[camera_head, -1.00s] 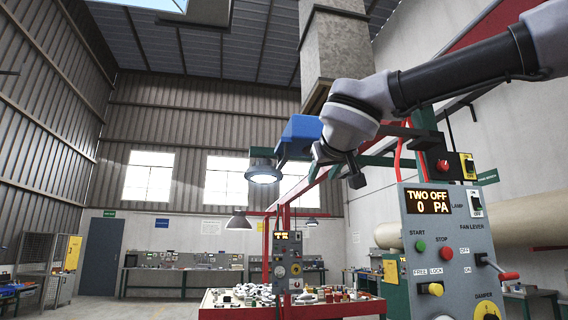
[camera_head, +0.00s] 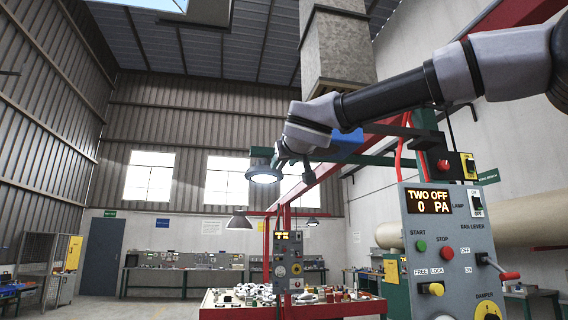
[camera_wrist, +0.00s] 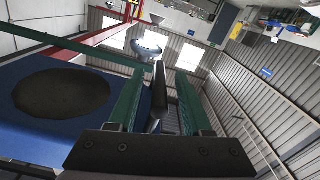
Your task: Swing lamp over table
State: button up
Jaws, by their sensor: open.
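The lit lamp (camera_head: 265,173) hangs from a green arm (camera_head: 372,160), left of the red post and above the far table (camera_head: 232,312). My gripper (camera_head: 291,174) is just right of the lamp head, pointing down-left. In the wrist view, my gripper (camera_wrist: 160,78) is open, with a dark rod (camera_wrist: 158,100) running between its fingers. The lamp head (camera_wrist: 149,45) shows just past the fingertips. I cannot tell whether the fingers touch the rod. My arm partly hides the green arm.
A blue box (camera_head: 348,146) sits behind my wrist; its blue side (camera_wrist: 40,125) fills the wrist view's left. A control panel (camera_head: 450,255) reading "TWO OFF 0 PA" stands at right. A square duct (camera_head: 335,50) hangs above. A second lamp (camera_head: 238,222) hangs farther back.

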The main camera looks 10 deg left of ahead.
jog(key=shift+w, duration=0.1)
grip_shut()
dwell(1.4)
